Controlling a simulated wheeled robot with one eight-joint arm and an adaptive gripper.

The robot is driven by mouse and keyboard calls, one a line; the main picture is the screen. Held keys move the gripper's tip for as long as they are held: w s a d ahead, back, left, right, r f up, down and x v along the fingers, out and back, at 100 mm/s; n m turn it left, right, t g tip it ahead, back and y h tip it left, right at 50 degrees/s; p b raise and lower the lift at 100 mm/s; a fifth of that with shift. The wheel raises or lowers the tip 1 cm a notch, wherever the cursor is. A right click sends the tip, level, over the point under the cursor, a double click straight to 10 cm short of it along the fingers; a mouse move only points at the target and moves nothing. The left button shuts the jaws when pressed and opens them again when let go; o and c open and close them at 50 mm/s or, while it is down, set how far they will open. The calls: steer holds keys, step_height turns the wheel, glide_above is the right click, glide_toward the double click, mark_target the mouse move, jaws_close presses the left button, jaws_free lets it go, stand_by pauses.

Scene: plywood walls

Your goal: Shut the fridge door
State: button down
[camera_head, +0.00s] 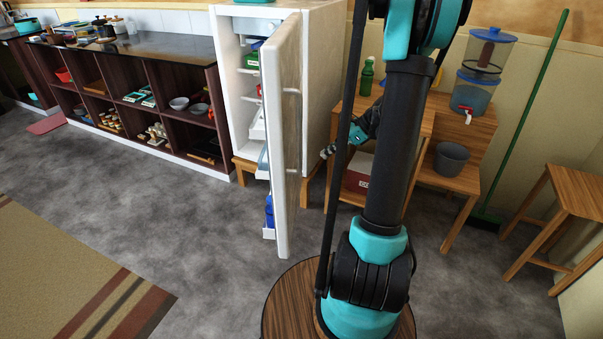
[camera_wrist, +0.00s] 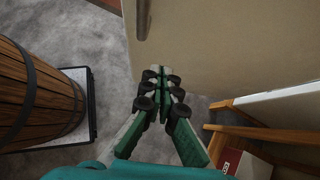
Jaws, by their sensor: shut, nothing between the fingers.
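The white fridge (camera_head: 236,88) stands against the back wall. Its door (camera_head: 280,130) is swung wide open towards me, seen nearly edge-on, with loaded shelves on its inner side. The door handle (camera_head: 291,91) is on the outer face, on the right. My gripper (camera_head: 326,153) is shut and empty, to the right of the door on its outer side. In the wrist view the pale door face (camera_wrist: 235,45) fills the upper right, with the handle (camera_wrist: 142,18) at the top. My shut fingers (camera_wrist: 160,72) are close to the door's lower edge; contact cannot be told.
A wooden table (camera_head: 425,120) with a green bottle (camera_head: 367,76) and a drink dispenser (camera_head: 478,80) stands to the right of the fridge. A red and white box (camera_head: 357,174) sits beneath it. Dark open shelving (camera_head: 130,62) lines the left. The grey floor (camera_head: 190,215) before the door is clear.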

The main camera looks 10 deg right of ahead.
mark_target(300, 166)
steer(key=x, duration=0.4)
steer(key=a+r+x, duration=0.1)
steer(key=x, duration=0.7)
steer(key=shift+w+a+r, duration=0.15)
steer(key=shift+w+r, duration=0.05)
steer(key=shift+w+a, duration=0.15)
steer(key=shift+a, duration=0.35)
steer(key=shift+a, duration=0.15)
